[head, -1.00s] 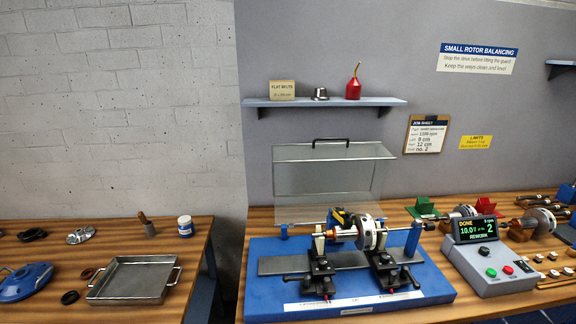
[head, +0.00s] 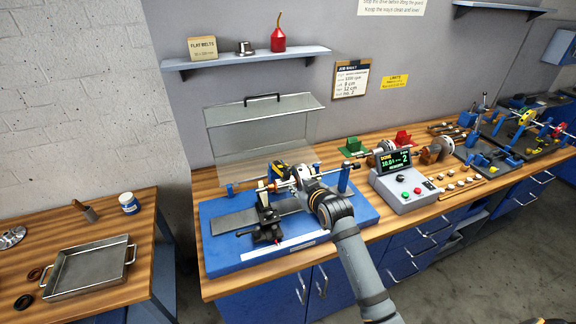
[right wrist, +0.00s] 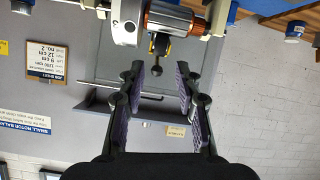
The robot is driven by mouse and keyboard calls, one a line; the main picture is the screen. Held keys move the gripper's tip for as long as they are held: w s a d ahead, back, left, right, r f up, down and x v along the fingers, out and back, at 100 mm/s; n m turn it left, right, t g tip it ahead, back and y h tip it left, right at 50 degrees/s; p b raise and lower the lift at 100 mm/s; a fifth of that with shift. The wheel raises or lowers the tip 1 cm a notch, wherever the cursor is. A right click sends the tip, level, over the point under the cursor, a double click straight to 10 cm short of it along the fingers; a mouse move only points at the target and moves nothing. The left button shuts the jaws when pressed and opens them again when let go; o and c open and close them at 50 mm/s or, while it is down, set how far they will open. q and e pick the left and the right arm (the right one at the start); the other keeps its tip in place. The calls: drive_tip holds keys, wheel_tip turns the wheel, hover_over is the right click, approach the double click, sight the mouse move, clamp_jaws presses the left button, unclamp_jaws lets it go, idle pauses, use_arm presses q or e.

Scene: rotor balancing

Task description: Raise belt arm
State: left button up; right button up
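The belt arm, a yellow and black part (head: 279,171), sits behind the rotor shaft on the blue balancing machine (head: 222,258). In the right wrist view the yellow belt arm (right wrist: 160,44) ends in a dark knob, which appears between my fingers' lines, beyond the tips. My right gripper (head: 306,186) reaches in over the front of the machine and covers much of the rotor and the right support. In the right wrist view my right gripper (right wrist: 159,72) is open, with nothing between its pads. The copper-wound rotor (right wrist: 178,18) is just beyond the tips. My left gripper is not in view.
The clear guard (head: 265,135) stands raised behind the rotor. The control box (head: 405,195) with a lit display stands right of the machine. A shelf (head: 245,60) hangs above. A metal tray (head: 88,272) lies on the left table, across a gap.

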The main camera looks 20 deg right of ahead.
sight(290, 170)
drive_tip(key=shift+t, duration=0.3)
drive_tip(key=w+p, duration=0.1)
drive_tip(key=w, duration=0.2)
drive_tip(key=w+p, duration=0.1)
drive_tip(key=w, duration=0.3)
drive_tip(key=w+p, duration=0.1)
drive_tip(key=w, duration=0.2)
drive_tip(key=shift+w+a+f, duration=0.15)
drive_tip(key=shift+a+f, duration=0.15)
drive_tip(key=shift+f, duration=0.1)
clamp_jaws()
